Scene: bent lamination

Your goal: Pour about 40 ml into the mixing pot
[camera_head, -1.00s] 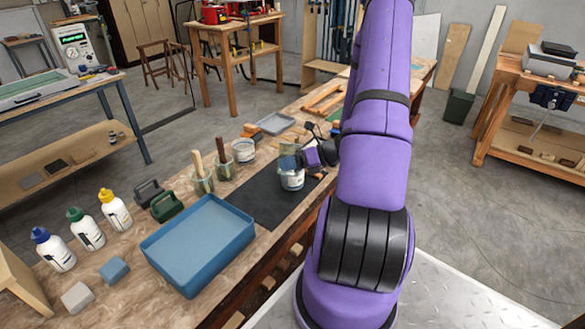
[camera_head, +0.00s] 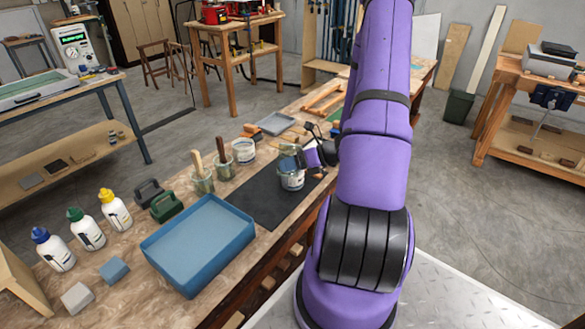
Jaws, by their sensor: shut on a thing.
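My gripper (camera_head: 305,157) is above the far right part of the black mat and is shut on a small blue-grey container (camera_head: 288,150). The container is tilted over a pot with a white label (camera_head: 292,181), which looks like the mixing pot and stands upright on the mat. The container's lower edge overlaps the pot's rim in the picture; I cannot tell whether they touch. The pot's inside and any liquid stream are too small or hidden to see.
The black mat (camera_head: 245,203) lies on the wooden bench. Left of the pot are another labelled pot (camera_head: 243,151) and two jars with brushes (camera_head: 202,182).

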